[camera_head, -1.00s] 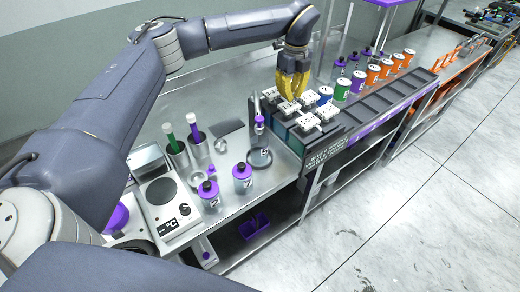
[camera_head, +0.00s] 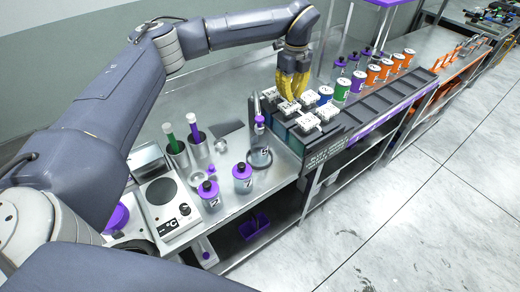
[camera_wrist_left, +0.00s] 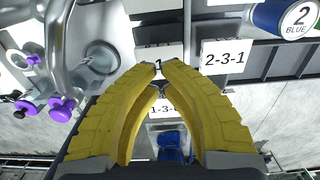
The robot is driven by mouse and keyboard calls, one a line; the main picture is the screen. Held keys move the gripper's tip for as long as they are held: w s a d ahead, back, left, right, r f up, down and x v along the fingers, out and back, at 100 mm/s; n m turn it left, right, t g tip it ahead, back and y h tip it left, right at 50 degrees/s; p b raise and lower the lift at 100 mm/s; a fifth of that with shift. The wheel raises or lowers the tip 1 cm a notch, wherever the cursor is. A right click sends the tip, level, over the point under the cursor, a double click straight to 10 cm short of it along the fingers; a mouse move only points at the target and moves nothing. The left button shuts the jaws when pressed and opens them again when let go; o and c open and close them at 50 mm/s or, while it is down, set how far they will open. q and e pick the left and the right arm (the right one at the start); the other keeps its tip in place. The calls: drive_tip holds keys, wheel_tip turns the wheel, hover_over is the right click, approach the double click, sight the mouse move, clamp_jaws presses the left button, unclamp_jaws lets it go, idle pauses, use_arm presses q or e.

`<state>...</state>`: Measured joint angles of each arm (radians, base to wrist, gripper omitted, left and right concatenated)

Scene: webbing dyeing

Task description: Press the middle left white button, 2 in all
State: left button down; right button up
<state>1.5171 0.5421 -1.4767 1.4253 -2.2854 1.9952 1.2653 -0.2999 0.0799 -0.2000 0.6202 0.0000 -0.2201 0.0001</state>
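White labelled buttons sit in rows on a dark rack in the head view. One white button (camera_head: 309,98) is just right of my left gripper (camera_head: 290,97), another (camera_head: 289,108) is just in front of it, and one (camera_head: 268,95) is to its left. The left gripper's yellow fingers point down, tips drawn together with nothing held. The fingers partly hide a further label. Contact with a button cannot be told. My right gripper is not in view.
A blue can (camera_head: 325,95), a green can (camera_head: 342,89) and several orange cans stand right of the buttons. Empty dark slots (camera_head: 375,103) line the front.

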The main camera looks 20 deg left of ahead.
sight(289, 105)
use_arm(q)
drive_tip(key=shift+f, duration=0.15)
drive_tip(key=shift+f, duration=2.25)
drive_tip(key=shift+r, duration=1.2)
drive_tip(key=shift+f, duration=0.1)
drive_tip(key=shift+f, duration=1.15)
drive_tip(key=shift+r, duration=2.5)
